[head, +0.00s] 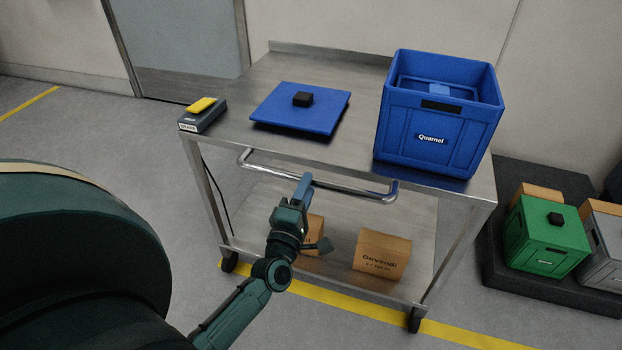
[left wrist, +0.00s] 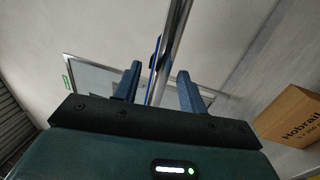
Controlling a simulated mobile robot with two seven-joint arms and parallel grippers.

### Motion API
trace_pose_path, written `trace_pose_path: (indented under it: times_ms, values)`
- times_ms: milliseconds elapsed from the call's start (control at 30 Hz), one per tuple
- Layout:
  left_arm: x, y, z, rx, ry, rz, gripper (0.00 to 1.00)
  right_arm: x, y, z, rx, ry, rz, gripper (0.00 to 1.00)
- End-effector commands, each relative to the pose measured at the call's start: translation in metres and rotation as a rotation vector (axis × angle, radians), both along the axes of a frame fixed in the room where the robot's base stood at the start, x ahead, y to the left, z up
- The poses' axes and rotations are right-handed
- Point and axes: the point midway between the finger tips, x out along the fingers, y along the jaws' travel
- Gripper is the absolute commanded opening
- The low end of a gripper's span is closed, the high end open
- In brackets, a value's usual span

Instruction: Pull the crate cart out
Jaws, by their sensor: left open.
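The crate cart (head: 345,150) is a steel two-shelf trolley on casters, standing before a wall. Its front handle (head: 352,187) is a bent metal bar below the top shelf's near edge. A blue crate (head: 432,150) stands on the top right. My left gripper (head: 305,182) is open at the handle's middle, overlapping it in the head view. In the left wrist view the handle (left wrist: 173,38) runs up between the two blue fingers (left wrist: 158,82), with gaps visible beside it. I cannot tell how deep the bar sits between them. My right gripper is not in view.
A blue lid (head: 285,112) with a black block and a dark device with a yellow top (head: 203,110) lie on the cart. Cardboard boxes (head: 382,255) sit on the lower shelf. A green crate (head: 545,240) stands on a dark platform at right. A yellow floor line (head: 470,337) passes the cart's front.

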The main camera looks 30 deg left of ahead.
Motion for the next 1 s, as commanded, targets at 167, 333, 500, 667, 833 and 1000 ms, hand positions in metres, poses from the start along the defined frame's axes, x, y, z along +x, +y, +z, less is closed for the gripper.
trace_pose_path:
  times_ms: [167, 333, 500, 667, 833, 1000]
  values:
    - [0.024, 0.005, 0.005, 0.0, -0.001, 0.0, 0.41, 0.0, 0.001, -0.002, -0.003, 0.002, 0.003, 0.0]
    - [0.033, 0.008, 0.007, 0.0, 0.001, -0.001, 0.41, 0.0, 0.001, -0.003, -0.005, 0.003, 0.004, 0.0]
    - [0.034, 0.008, 0.007, 0.0, 0.001, -0.001, 0.41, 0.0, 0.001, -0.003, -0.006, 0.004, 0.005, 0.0]
    - [0.034, 0.008, 0.007, 0.0, 0.001, -0.001, 0.37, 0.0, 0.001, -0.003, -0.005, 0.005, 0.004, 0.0]
    - [0.034, 0.008, 0.007, 0.0, 0.001, -0.001, 0.23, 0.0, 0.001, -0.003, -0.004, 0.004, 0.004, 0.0]
    - [0.034, 0.008, 0.007, 0.0, 0.0, -0.001, 0.09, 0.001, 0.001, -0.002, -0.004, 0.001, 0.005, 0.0]
